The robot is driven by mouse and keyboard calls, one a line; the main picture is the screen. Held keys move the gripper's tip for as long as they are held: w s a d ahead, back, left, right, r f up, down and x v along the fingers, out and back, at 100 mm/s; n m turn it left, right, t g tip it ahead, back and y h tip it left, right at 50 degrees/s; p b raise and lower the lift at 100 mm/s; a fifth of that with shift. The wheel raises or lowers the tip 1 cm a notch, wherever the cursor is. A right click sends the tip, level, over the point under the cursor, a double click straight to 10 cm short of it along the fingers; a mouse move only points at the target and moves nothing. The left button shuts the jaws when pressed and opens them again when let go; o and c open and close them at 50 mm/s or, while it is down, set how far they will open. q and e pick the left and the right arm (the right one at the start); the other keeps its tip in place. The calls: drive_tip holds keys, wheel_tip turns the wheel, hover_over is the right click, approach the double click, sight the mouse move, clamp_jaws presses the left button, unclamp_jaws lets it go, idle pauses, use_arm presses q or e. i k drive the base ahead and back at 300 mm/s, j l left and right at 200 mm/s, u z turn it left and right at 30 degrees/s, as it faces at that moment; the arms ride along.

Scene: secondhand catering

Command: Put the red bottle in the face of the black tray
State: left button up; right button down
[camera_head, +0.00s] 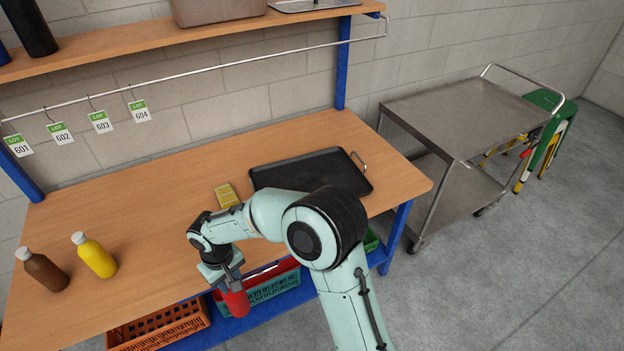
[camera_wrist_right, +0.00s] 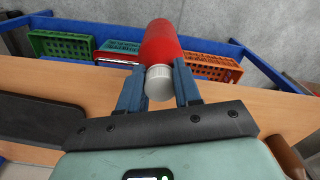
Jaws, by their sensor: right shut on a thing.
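The red bottle (camera_head: 236,302) hangs from my right gripper (camera_head: 229,277) at the table's front edge in the head view. In the right wrist view the red bottle (camera_wrist_right: 160,45) has a white cap, and the two fingers of the right gripper (camera_wrist_right: 159,84) are shut around it near the cap. The black tray (camera_head: 335,168) lies flat on the right part of the table; my arm hides part of its near side. Its dark edge also shows at the left of the right wrist view (camera_wrist_right: 35,118). My left gripper is not in view.
A brown bottle (camera_head: 43,271) and a yellow bottle (camera_head: 95,255) stand at the table's left. A yellow item (camera_head: 227,195) lies left of the tray. Orange (camera_head: 160,327) and teal (camera_head: 272,288) crates sit below. A metal cart (camera_head: 465,112) stands at the right. The table's middle is clear.

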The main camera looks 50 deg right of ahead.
sight(328, 177)
drive_tip(key=k+l+u, duration=0.15)
drive_tip(key=l, duration=0.3)
drive_tip(key=k+l+u, duration=0.1)
drive_tip(key=l, duration=0.4)
drive_tip(key=k+l+u, duration=0.15)
drive_tip(key=l, duration=0.25)
drive_tip(key=k+l+u, duration=0.15)
drive_tip(key=l, duration=0.3)
drive_tip(key=k+l+u, duration=0.15)
drive_tip(key=k+l, duration=0.15)
drive_tip(key=k+l+u, duration=0.1)
drive_tip(key=k+l, duration=0.15)
drive_tip(key=l, duration=0.2)
